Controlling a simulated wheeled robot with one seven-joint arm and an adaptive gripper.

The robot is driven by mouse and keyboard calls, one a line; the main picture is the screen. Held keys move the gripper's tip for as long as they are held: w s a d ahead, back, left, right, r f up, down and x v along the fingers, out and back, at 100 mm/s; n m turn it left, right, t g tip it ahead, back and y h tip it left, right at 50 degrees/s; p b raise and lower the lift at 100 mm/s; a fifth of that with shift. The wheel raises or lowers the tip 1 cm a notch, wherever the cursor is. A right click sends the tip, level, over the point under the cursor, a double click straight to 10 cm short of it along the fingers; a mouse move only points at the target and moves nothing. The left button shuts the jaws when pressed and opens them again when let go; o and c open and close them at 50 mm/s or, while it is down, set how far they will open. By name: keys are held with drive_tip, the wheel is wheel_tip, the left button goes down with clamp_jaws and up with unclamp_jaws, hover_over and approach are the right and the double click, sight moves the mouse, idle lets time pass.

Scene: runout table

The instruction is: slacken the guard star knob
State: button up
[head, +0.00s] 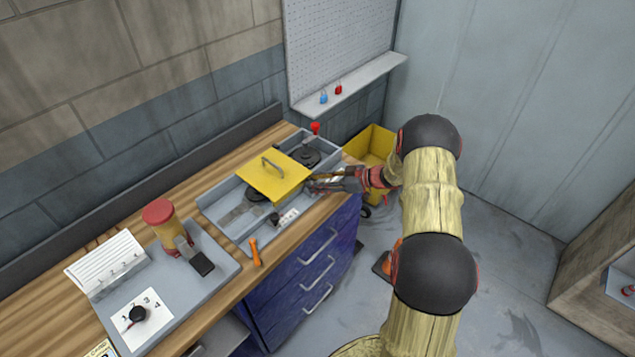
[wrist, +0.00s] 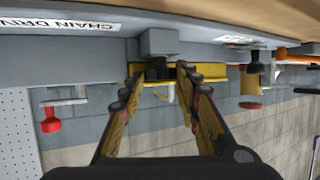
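The yellow guard (head: 272,180) with a metal handle lies over the grey runout table (head: 216,206). In the wrist view, which appears upside down, a small black knob (wrist: 158,73), seemingly the star knob, sits by a grey block (wrist: 158,42). The yellow guard edge (wrist: 210,72) shows behind it. My gripper (head: 312,184) is at the guard's right side in the head view. My gripper (wrist: 158,72) is open in the wrist view, with one finger on each side of the knob. Contact cannot be told.
Another black knob (head: 273,217) stands on the table's front edge. A red-tipped lever (head: 315,128) is at the back. An orange handle (head: 255,251) and a red-topped yellow cylinder (head: 162,226) are to the left. A yellow bin (head: 368,145) stands beyond the bench's right end.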

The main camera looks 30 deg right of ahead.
drive_tip(key=o, duration=0.4)
idle(0.3)
